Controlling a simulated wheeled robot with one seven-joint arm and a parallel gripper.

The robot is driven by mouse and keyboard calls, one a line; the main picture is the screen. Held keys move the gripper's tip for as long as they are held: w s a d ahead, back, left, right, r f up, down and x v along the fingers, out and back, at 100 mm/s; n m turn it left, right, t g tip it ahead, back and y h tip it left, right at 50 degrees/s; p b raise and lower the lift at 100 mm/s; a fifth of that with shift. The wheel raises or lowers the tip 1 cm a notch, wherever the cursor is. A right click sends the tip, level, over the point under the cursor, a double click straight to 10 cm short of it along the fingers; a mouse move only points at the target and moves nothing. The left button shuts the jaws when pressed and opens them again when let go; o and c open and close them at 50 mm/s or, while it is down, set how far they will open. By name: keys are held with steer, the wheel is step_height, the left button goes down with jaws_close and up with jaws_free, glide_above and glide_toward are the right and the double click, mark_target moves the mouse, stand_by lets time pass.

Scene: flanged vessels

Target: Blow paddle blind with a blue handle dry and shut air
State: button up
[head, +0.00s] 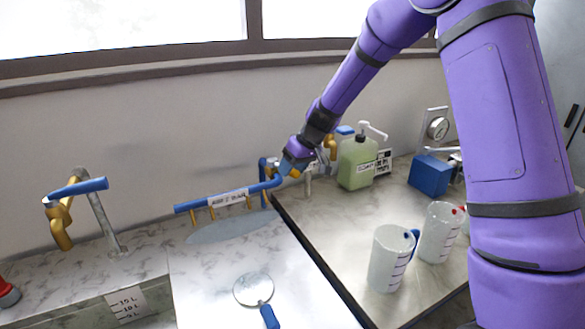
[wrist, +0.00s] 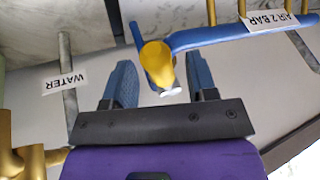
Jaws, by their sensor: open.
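The paddle blind (head: 252,289), a round grey disc with a blue handle (head: 269,316), lies flat on the pale bench top. Whether its face is wet, I cannot tell. The blue air pipe (head: 215,199) is labelled AIR 2 BAR and has several brass nozzles; it also shows in the wrist view (wrist: 225,36). My gripper (head: 299,162) is at the pipe's right end. In the wrist view my gripper (wrist: 161,75) is open, with a yellow valve part (wrist: 157,62) between its blue fingers. Contact with the fingers cannot be told.
A pipe labelled WATER (wrist: 68,95) stands beside my gripper. A green pump bottle (head: 357,163), a blue box (head: 430,176) and two clear jugs (head: 390,262) (head: 440,232) stand on the right bench. A brass tap with a blue lever (head: 78,190) stands at left.

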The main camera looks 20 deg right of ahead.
steer(key=shift+c, duration=0.4)
jaws_close()
steer(key=w+d+n+g, duration=0.3)
steer(key=w+n+g, duration=0.1)
steer(key=n, duration=0.4)
steer(key=shift+w+d+n, duration=0.3)
steer(key=shift+w+n, duration=0.1)
steer(key=shift+w, duration=0.05)
